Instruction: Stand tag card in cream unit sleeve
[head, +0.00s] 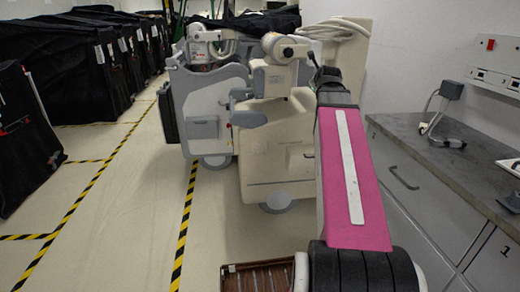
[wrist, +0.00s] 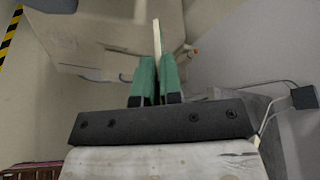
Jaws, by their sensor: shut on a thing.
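The cream unit (head: 272,155) stands in the middle of the head view, beside a grey and white unit. In the wrist view, its pale body (wrist: 110,40) seems to fill the upper part. My gripper (wrist: 156,72) has green fingers, shut on the thin, off-white tag card (wrist: 157,36). The card is seen nearly edge-on and sticks out beyond the fingertips. In the head view my pink arm hides the gripper and card. I cannot make out the sleeve clearly in either view.
A grey counter (head: 425,150) with drawers runs along the right wall, close to my arm. The grey and white unit (head: 205,115) stands left of the cream one. Black covered carts (head: 60,75) line the left. The floor (head: 130,215) between is clear. A brown slatted tray (head: 258,280) is at the bottom.

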